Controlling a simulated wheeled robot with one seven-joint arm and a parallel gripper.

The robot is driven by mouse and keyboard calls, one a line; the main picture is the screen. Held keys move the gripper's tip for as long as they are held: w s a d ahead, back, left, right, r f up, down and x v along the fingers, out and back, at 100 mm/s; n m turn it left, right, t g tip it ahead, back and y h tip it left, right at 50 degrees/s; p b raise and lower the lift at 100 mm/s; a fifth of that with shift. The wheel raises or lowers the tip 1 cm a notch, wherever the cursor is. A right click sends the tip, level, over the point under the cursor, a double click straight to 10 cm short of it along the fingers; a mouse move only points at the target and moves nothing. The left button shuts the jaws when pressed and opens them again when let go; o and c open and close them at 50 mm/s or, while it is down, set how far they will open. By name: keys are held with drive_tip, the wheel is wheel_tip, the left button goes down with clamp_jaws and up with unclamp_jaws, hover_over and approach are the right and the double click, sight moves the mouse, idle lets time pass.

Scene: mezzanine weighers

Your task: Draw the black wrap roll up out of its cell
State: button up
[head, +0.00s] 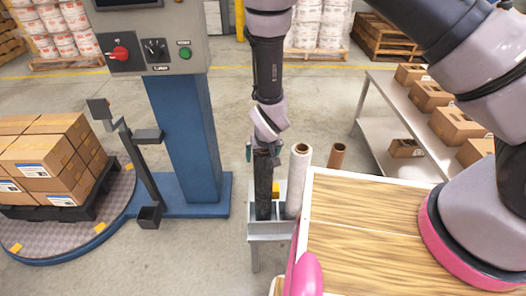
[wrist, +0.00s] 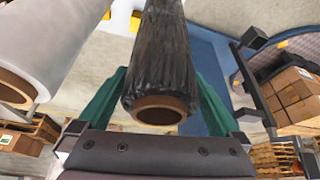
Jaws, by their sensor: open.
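The black wrap roll (head: 263,188) stands upright in the grey rack (head: 268,229) in the head view. Its dark film and brown cardboard core end fill the middle of the wrist view (wrist: 162,62). My gripper (head: 262,152) points down over the roll's top. In the wrist view my gripper (wrist: 158,90) is open, with one green finger on each side of the black roll. I cannot tell whether either finger touches the film. The roll's lower part is hidden inside the rack's cell.
A clear wrap roll (head: 297,182) stands close on the right, with a bare brown core (head: 337,156) beyond it. A wooden tabletop (head: 375,225) lies right. Left are a blue wrapper column (head: 184,135) and a turntable (head: 98,228) with stacked cartons (head: 45,163).

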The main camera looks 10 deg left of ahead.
drive_tip(key=shift+f, duration=0.15)
clamp_jaws()
drive_tip(key=shift+r, duration=6.6)
drive_tip(key=shift+w, duration=0.1)
